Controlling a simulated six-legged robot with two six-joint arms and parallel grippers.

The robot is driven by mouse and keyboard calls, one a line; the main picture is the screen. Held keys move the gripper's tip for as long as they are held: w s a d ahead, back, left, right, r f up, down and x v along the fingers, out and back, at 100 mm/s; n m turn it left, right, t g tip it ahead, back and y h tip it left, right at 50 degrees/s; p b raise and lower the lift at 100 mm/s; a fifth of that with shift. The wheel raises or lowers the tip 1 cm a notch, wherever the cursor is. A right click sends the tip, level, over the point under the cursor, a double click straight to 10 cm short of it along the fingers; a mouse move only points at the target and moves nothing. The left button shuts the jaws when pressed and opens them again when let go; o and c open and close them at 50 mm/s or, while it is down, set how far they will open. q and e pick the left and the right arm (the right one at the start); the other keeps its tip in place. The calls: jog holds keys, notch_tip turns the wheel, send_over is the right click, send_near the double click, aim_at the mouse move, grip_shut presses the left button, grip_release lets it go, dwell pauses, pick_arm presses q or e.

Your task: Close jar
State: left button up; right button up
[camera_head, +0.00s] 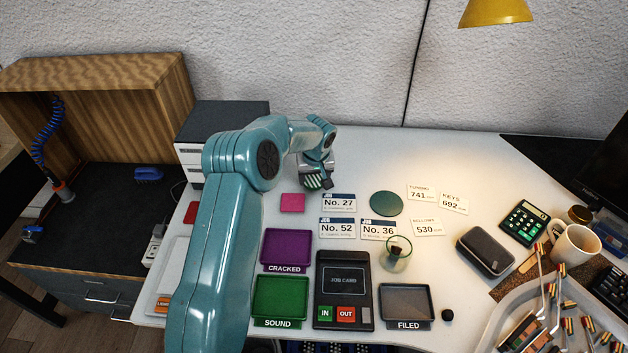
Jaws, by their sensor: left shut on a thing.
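An open-topped clear glass jar (397,256) stands right of the job-card device, with something dark inside it. My left arm reaches from the lower left to the back of the white table. My left gripper (318,178) points down there, behind the pink note. It is shut on a small green-and-white striped thing (313,182), mostly hidden by the fingers; I cannot tell what it is. A small round container with a brownish top (579,215) stands by the mug; I cannot tell whether that top is a lid. My right gripper is not in view.
A green round mat (386,203) and number cards (338,202) lie mid-table. Purple (286,249), green (280,298) and grey (407,301) trays flank the job-card device (343,289). A black case (486,250), calculator (524,222) and mug (574,248) stand right.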

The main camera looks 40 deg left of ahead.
aim_at(314, 181)
pick_arm(q)
notch_tip(314, 181, up, 19)
jog(key=shift+f+p, duration=0.2)
jog(key=shift+p, duration=0.25)
